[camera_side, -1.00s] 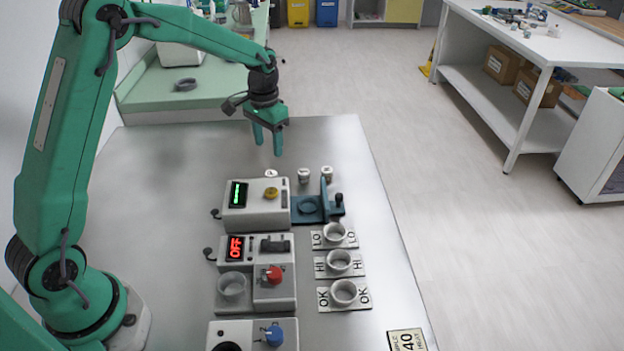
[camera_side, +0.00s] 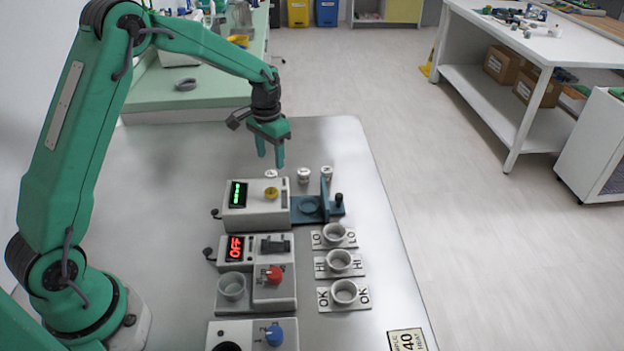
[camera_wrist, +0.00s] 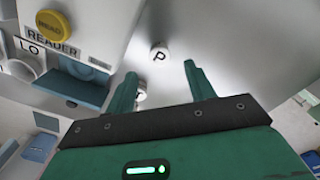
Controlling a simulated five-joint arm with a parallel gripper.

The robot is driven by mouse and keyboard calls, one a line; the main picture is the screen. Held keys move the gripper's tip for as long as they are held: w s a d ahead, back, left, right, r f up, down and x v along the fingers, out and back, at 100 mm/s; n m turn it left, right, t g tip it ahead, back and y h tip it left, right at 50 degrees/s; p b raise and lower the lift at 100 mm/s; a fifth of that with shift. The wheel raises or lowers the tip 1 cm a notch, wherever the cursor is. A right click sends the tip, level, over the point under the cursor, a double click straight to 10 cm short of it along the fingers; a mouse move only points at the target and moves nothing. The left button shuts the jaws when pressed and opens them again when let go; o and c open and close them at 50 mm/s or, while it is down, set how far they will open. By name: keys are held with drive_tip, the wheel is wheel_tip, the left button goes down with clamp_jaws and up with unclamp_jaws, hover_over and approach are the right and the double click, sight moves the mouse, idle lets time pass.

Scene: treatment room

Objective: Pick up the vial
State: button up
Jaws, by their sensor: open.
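Three small white-capped vials stand in a row on the metal table: a left vial (camera_side: 271,174), a middle vial (camera_side: 303,175) and a right vial (camera_side: 327,172). My gripper (camera_side: 271,160) is open and empty, pointing down just above and behind the left end of the row. In the wrist view, a vial with a "P" on its cap (camera_wrist: 160,52) shows just beyond the gap between my open fingertips (camera_wrist: 159,68). Another white cap (camera_wrist: 140,96) is partly hidden by the left finger. I cannot tell which vial the task means.
The reader box (camera_side: 255,204) with a yellow button and its blue-green stand (camera_side: 310,209) are in front of the vials. Grey cups marked LO (camera_side: 334,233), HI (camera_side: 339,261) and OK (camera_side: 344,292) line the right side. The table behind the vials is clear.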

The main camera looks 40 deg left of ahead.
sight(271, 173)
drive_tip(key=shift+s+f, duration=0.15)
drive_tip(key=shift+f, duration=2.3)
drive_tip(key=c, duration=1)
drive_tip(key=shift+r, duration=0.15)
drive_tip(key=shift+c, duration=0.2)
drive_tip(key=shift+r, duration=0.65)
drive_tip(key=r, duration=0.1)
drive_tip(key=d+r, duration=0.1)
drive_tip(key=r, duration=0.1)
drive_tip(key=shift+s+r, duration=0.1)
drive_tip(key=shift+s, duration=0.05)
drive_tip(key=s+d+r, duration=0.1)
drive_tip(key=d+r, duration=0.1)
drive_tip(key=d, duration=0.1)
drive_tip(key=s+d+r, duration=0.2)
drive_tip(key=d, duration=0.1)
drive_tip(key=s+d+r, duration=0.1)
drive_tip(key=d+r, duration=0.1)
drive_tip(key=d, duration=0.1)
drive_tip(key=shift+s+d+r, duration=0.1)
drive_tip(key=shift+s+d, duration=0.05)
drive_tip(key=shift+d, duration=0.2)
drive_tip(key=shift+d, duration=0.1)
